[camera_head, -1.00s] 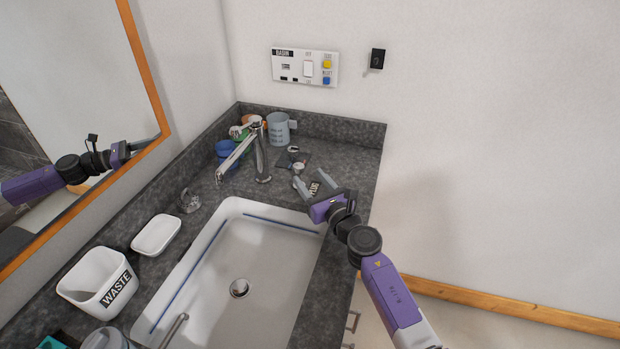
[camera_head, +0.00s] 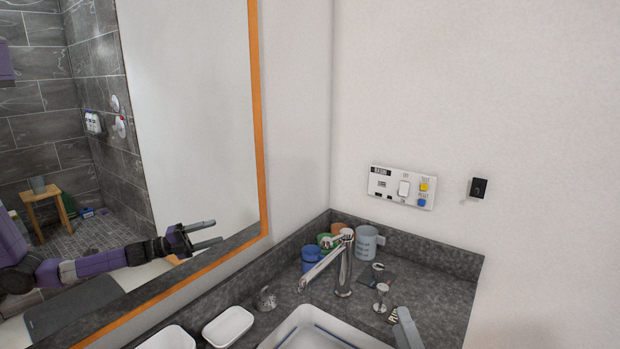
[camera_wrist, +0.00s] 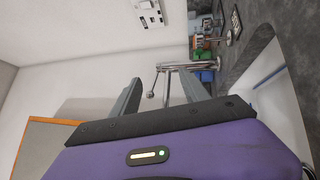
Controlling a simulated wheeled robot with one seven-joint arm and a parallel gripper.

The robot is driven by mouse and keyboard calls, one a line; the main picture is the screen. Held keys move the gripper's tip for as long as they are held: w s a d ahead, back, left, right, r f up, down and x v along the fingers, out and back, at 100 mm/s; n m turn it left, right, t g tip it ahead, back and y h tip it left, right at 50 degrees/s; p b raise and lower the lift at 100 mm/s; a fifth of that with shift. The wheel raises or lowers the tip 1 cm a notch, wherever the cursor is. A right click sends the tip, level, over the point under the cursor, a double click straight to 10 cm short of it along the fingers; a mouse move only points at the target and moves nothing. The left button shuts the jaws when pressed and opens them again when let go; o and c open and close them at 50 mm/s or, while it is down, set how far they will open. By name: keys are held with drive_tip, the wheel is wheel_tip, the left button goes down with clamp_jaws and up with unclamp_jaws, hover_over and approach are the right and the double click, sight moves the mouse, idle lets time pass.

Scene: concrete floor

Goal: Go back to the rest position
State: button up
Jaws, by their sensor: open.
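My gripper shows in the wrist view (camera_wrist: 160,74) with its two grey fingers spread apart and nothing held between them. In the head view only a grey finger shows at the bottom edge, over the counter right of the sink; the rest of my gripper is below the picture. The mirror (camera_head: 190,110) reflects my purple arm and the open fingers. The chrome faucet (camera_head: 343,265) stands behind the sink (camera_head: 300,335). In the wrist view chrome metal shows beyond and between the fingers, apparently not touched.
A grey mug (camera_head: 367,243), a blue cup (camera_head: 310,259) and green and orange items stand in the counter's back corner. A white soap dish (camera_head: 228,326) lies left of the sink. A labelled switch panel (camera_head: 402,187) is on the wall. The air above the counter is clear.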

drive_tip(key=s+f+m+g+h, duration=0.1)
drive_tip(key=s+m, duration=0.9)
drive_tip(key=s, duration=1.3)
drive_tip(key=s+m+g+h, duration=0.1)
drive_tip(key=s+m+g, duration=0.3)
drive_tip(key=s+m, duration=0.6)
drive_tip(key=s+d, duration=0.1)
drive_tip(key=s, duration=1.2)
drive_tip(key=shift+s+f, duration=0.2)
drive_tip(key=shift+f, duration=0.15)
